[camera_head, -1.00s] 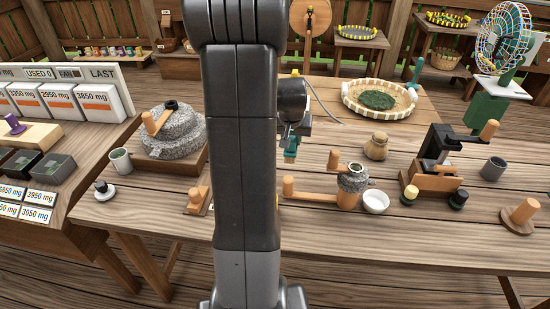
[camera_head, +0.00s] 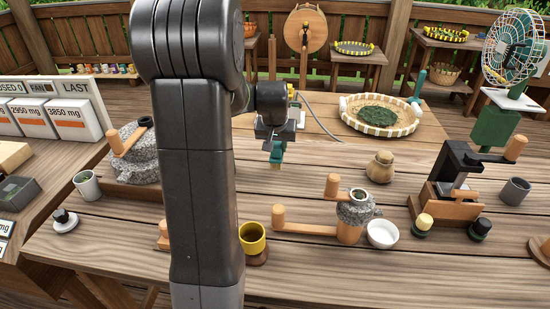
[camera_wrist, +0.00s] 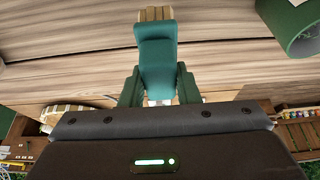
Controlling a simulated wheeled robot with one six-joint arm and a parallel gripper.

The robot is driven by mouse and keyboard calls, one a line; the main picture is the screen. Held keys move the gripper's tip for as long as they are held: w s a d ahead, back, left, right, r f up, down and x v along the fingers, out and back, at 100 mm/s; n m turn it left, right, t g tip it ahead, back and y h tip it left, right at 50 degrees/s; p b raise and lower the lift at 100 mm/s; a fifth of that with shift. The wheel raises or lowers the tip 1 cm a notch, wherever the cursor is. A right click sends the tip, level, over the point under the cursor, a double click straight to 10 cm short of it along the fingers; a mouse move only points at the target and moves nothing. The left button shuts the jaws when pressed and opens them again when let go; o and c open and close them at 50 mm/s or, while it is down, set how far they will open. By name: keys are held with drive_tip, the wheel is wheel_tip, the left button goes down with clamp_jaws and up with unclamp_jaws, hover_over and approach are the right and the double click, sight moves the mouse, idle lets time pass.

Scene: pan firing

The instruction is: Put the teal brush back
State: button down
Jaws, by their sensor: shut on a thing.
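The teal brush (camera_head: 278,152) hangs upright from my gripper (camera_head: 271,135), above the middle of the wooden table. The wrist view shows it close up: my gripper (camera_wrist: 158,88) is shut on the brush's teal body (camera_wrist: 156,58), with tan bristles (camera_wrist: 155,14) at its far end. The bristle tip seems clear of the table, but the exact height is hard to tell. A brush holder cannot be made out for certain. My arm hides part of the table left of the gripper.
A stone mill (camera_head: 137,160) and a mug (camera_head: 87,186) stand left. A yellow cup (camera_head: 252,238), small hand mill (camera_head: 356,212), white bowl (camera_head: 382,234) and tan jar (camera_head: 379,167) stand in front and right. A striped basket (camera_head: 354,122) lies behind. Bare table surrounds the jar.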

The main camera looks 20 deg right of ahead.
sight(277, 154)
drive_tip(key=shift+f, duration=2)
drive_tip(key=shift+f, duration=0.15)
drive_tip(key=c, duration=1.1)
unclamp_jaws()
drive_tip(key=shift+r, duration=0.45)
drive_tip(key=v, duration=1.1)
drive_tip(key=shift+s+a+r, duration=0.15)
drive_tip(key=shift+r, duration=0.05)
